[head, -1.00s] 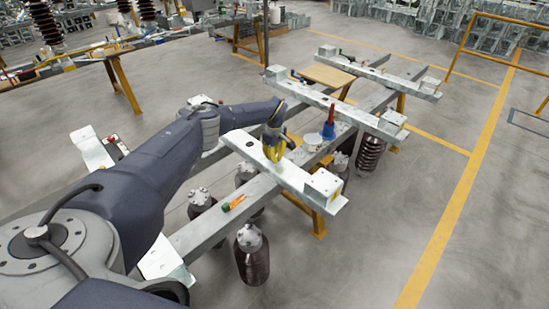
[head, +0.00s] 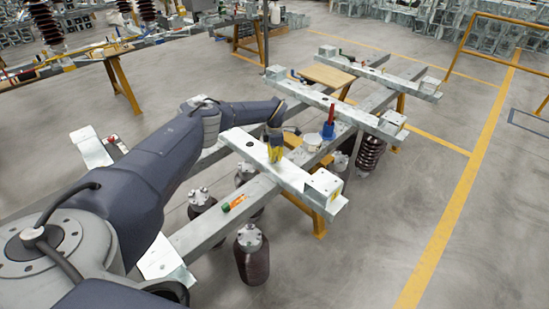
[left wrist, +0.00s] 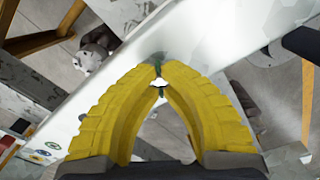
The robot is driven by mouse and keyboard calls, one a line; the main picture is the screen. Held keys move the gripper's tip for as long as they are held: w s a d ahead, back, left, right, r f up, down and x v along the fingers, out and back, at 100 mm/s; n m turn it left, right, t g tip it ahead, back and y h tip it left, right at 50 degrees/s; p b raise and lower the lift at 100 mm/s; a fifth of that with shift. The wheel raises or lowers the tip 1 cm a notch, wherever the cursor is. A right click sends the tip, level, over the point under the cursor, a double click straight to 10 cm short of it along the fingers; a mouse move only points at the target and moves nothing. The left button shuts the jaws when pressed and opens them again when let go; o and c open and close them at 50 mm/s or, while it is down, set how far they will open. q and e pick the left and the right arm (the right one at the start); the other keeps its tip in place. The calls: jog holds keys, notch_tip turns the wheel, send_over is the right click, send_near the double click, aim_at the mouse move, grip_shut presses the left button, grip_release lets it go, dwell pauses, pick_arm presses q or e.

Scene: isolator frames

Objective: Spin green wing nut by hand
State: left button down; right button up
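My left gripper (head: 275,158) has yellow fingers and points down at the near metal crossbeam (head: 308,180) in the head view. In the left wrist view its fingertips (left wrist: 159,72) come together over the pale beam. A small dark green piece, which looks like the green wing nut (left wrist: 158,69), shows between and just beyond the tips. The fingers look shut on it, and they hide most of it. In the head view the nut is hidden behind the fingers. My right gripper is not in view.
A blue-and-red tool (head: 328,128) and a white cup (head: 312,142) stand just behind the near beam. A green-and-orange item (head: 234,203) lies on the long rail in front.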

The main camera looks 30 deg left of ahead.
pick_arm(q)
jog(key=n, duration=0.6)
jog(key=shift+n, duration=0.3)
jog(key=n, duration=1.2)
jog(key=shift+n, duration=0.3)
jog(key=n, duration=0.5)
jog(key=shift+n, duration=0.3)
jog(key=n, duration=1.2)
jog(key=shift+n, duration=0.3)
jog(key=n, duration=0.5)
jog(key=shift+d+f+n, duration=0.1)
jog(key=shift+n, duration=2.8)
jog(key=shift+n, duration=0.4)
